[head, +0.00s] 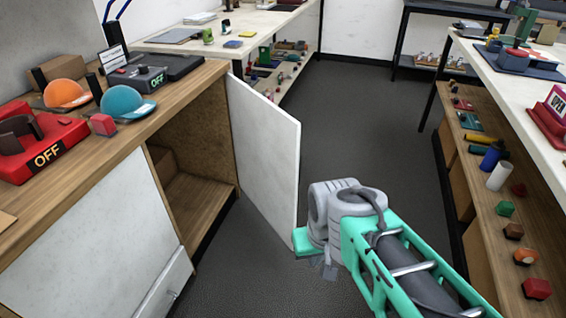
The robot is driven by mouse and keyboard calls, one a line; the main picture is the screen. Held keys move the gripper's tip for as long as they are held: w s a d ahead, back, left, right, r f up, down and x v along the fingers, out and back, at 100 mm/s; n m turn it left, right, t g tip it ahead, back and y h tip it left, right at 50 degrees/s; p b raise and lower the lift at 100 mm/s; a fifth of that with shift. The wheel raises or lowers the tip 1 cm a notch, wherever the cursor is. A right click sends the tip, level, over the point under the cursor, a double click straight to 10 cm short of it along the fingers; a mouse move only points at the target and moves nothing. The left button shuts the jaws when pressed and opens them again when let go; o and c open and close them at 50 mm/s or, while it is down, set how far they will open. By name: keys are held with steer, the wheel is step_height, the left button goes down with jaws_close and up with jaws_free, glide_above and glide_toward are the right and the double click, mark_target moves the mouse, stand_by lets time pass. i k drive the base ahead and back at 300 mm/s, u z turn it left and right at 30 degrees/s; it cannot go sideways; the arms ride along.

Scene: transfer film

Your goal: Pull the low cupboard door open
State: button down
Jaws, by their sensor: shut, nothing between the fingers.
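The low cupboard door (265,150) is a white panel standing wide open, swung out from the wooden cupboard (205,195) on the left. Its hinge side is at the far side of the opening, and its free edge points toward the aisle. The cupboard's inside shows bare wooden boards. My gripper (314,254) is beside the lower end of the door's free edge, shut and empty. Its fingers are small and partly hidden by the wrist, and I cannot tell whether it touches the door.
A second white door (95,245) beside the opening is closed. The counter (190,92) above holds orange and teal caps and a red OFF box (40,145). A right-hand bench (500,75) has a shelf of small items. The dark aisle floor (360,125) is clear.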

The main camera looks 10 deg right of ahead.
mark_target(266, 139)
steer(key=u, duration=0.7)
steer(key=i, duration=0.7)
steer(key=u, duration=0.9)
steer(key=i, duration=0.65)
